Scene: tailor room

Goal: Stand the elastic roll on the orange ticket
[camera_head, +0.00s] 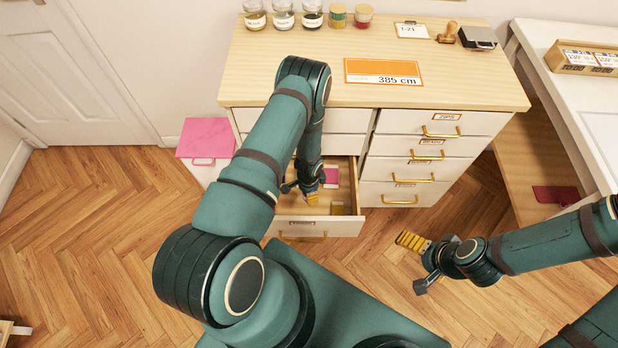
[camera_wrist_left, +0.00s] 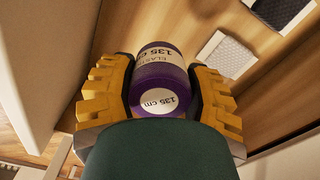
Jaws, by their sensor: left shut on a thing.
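The elastic roll (camera_wrist_left: 160,82) is a purple cylinder with a white band and a white end label reading 135 cm. My left gripper (camera_wrist_left: 158,90) is shut on it, one yellow finger on each side. In the head view my left gripper (camera_head: 311,197) is down in the open drawer, and the roll cannot be made out there. The orange ticket (camera_head: 383,67) lies flat on the dresser top, with a white strip reading 385 cm. My right gripper (camera_head: 418,264) is over the floor, right of the drawer, empty, its fingers apart.
The open drawer (camera_head: 345,227) holds a pink piece (camera_head: 331,177) and other small items. Jars (camera_head: 283,14) line the back of the dresser top (camera_head: 285,75). A small card (camera_head: 411,30), a stamp (camera_head: 448,32) and a dark pad (camera_head: 478,38) stand behind the ticket. The top around the ticket is clear.

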